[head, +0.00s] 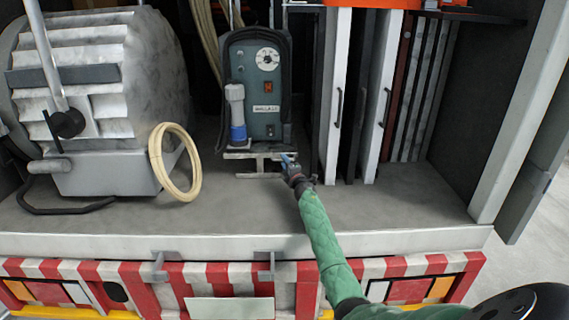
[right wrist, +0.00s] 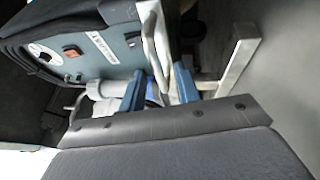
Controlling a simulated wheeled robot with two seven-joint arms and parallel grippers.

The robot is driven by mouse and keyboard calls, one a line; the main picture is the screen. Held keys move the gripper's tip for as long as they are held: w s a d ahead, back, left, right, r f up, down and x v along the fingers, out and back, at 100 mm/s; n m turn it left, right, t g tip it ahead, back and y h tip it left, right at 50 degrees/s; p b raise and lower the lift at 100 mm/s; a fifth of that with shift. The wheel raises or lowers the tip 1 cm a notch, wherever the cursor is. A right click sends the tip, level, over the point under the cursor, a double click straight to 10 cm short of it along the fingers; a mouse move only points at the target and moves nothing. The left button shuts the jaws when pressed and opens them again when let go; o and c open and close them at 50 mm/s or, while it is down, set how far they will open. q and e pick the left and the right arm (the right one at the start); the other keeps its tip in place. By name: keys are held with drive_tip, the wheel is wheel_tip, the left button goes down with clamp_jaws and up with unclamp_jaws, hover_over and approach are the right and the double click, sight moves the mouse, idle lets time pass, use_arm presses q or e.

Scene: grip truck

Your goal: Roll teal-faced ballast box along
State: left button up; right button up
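The teal-faced ballast box (head: 259,90) stands upright on the truck bed, with a dial on its face and a pale metal foot frame (head: 262,174) below. In the right wrist view its teal face (right wrist: 115,52) shows tilted at the upper left. My right gripper (head: 289,160) is low at the box's front right corner, close to the foot frame. In the right wrist view its two blue fingers (right wrist: 158,70) stand apart, with a pale bar between or just beyond them. Contact with the bar cannot be told. My left gripper is out of view.
A large grey ribbed machine (head: 85,85) stands at the left, with a cream cable coil (head: 174,162) beside it. Upright panels (head: 375,100) stand close to the box's right. The truck bed (head: 220,215) is clear in front, ending at a pale edge above red-and-white stripes.

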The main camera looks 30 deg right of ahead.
drive_tip(key=shift+w, duration=0.25)
drive_tip(key=shift+c, duration=0.2)
clamp_jaws()
drive_tip(key=shift+s, duration=0.1)
